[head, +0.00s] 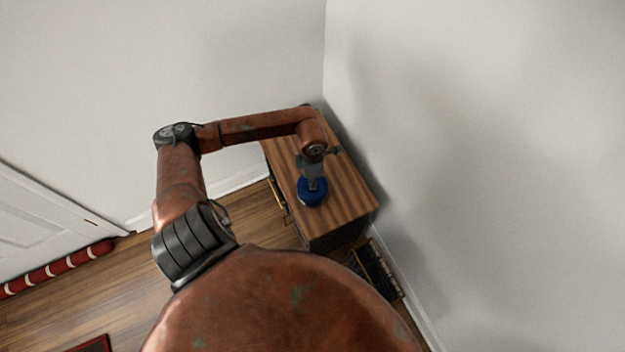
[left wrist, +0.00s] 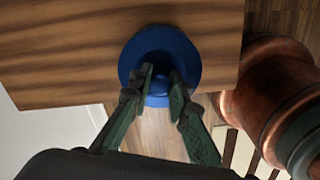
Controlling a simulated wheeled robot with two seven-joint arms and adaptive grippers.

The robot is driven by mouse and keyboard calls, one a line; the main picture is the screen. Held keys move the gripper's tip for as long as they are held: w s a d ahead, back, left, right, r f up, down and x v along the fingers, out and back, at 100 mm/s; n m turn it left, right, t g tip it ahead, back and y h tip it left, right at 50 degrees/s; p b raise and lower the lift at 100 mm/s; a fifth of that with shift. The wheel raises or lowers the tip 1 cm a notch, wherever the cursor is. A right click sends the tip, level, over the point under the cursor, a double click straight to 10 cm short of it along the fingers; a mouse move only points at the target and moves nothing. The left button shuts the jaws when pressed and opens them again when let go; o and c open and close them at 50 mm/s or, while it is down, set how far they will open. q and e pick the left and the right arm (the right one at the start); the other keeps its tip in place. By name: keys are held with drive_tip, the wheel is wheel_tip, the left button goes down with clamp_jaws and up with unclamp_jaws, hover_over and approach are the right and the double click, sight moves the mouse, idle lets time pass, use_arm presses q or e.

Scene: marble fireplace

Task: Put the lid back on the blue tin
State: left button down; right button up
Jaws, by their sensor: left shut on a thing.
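A round blue thing, the tin or its lid, shows on or just above the wooden cabinet top in the head view (head: 312,197). In the left wrist view it is a blue disc (left wrist: 160,42) with a small blue knob (left wrist: 158,88) between my fingers. My left gripper (head: 313,180) points down at it from above. In the left wrist view the gripper (left wrist: 161,76) is shut on the knob of the blue lid. I cannot make out a separate tin body, nor whether the lid rests on it. My right gripper is not in view.
The wooden cabinet (head: 346,190) stands in a corner against white walls, with bare top around the blue thing. A dark slatted object (head: 375,270) is on the floor by the right wall. A red and white striped roll (head: 60,268) lies by the door at left.

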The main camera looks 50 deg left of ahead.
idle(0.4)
use_arm(q)
drive_tip(key=c, duration=1.7)
unclamp_jaws()
drive_tip(key=shift+c, duration=0.2)
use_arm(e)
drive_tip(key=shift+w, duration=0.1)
use_arm(q)
drive_tip(key=shift+o, duration=0.7)
drive_tip(key=o, duration=0.3)
drive_tip(key=shift+o, duration=0.2)
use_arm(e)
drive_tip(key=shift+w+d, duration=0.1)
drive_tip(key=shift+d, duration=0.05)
use_arm(q)
drive_tip(key=shift+r+p, duration=2.05)
drive_tip(key=shift+r, duration=1.45)
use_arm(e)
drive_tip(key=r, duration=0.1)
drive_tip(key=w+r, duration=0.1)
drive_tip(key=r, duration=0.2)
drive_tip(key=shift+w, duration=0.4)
use_arm(q)
drive_tip(key=shift+c, duration=0.5)
